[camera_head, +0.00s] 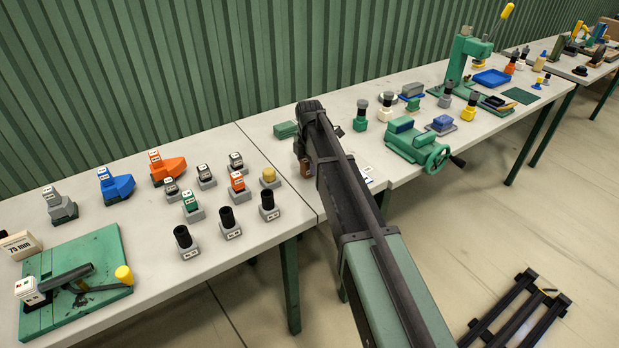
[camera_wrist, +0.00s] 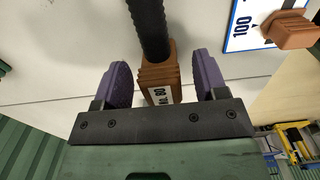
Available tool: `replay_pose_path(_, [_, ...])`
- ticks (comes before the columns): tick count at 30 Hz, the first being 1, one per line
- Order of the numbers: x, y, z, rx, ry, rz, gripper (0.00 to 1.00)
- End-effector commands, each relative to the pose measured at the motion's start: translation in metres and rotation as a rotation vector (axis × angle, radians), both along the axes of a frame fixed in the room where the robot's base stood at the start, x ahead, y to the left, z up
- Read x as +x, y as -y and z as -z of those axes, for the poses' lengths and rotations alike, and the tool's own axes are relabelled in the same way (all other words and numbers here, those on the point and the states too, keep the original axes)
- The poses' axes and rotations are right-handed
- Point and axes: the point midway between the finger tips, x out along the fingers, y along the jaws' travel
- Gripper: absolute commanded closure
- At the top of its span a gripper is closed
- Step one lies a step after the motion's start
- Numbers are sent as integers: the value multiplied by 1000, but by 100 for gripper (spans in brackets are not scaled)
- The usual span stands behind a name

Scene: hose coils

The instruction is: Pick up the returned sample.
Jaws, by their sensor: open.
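In the wrist view, a brown ribbed block (camera_wrist: 160,78) with a black hose (camera_wrist: 150,30) rising from it carries a white label that seems to read "No. 80". No visible mark says it is the returned sample. My gripper (camera_wrist: 163,72) has two purple fingers, one on each side of the brown block, with a gap on both sides. It is open and holds nothing. In the head view my arm covers most of this spot; a brown piece (camera_head: 305,167) shows just left of the arm, and my fingers are hidden.
A white and blue card marked "100" (camera_wrist: 243,25) and another brown block (camera_wrist: 288,28) lie to the right in the wrist view. In the head view, several hose fittings stand left of my arm, and a green vise (camera_head: 415,143) stands to the right. A green corrugated wall (camera_head: 200,60) runs behind.

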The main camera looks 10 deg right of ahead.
Motion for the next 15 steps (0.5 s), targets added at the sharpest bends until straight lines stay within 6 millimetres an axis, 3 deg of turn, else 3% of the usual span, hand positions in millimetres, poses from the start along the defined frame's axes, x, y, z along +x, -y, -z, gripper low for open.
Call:
replay_pose_path(3, [0,0,-2,0,0,0,36])
replay_pose_path(15, [0,0,-2,0,0,0,97])
